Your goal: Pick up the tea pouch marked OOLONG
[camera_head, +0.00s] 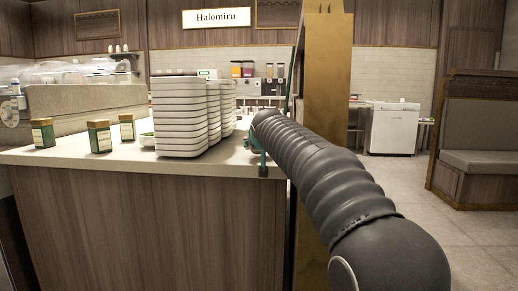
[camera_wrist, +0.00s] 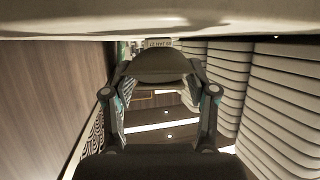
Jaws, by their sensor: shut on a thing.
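My gripper (camera_wrist: 158,78) is shut on a dark grey-brown, rounded thing (camera_wrist: 156,64) in the wrist view. Its face is in shadow and no OOLONG mark can be read on it, so I cannot tell whether it is the pouch. In the head view my gripper (camera_head: 259,154) shows only as teal parts at the counter's right end, mostly hidden by my arm. Three green packs with gold tops and pale labels stand on the counter at left: one far left (camera_head: 42,134), one in the middle (camera_head: 99,137), one further back (camera_head: 127,128). Their labels are too small to read.
Tall stacks of white trays (camera_head: 178,115) stand on the pale counter (camera_head: 200,170), left of my gripper; stacks also fill the right of the wrist view (camera_wrist: 285,90). A wooden post (camera_head: 327,60) rises behind my arm. The floor (camera_head: 410,185) at right is open.

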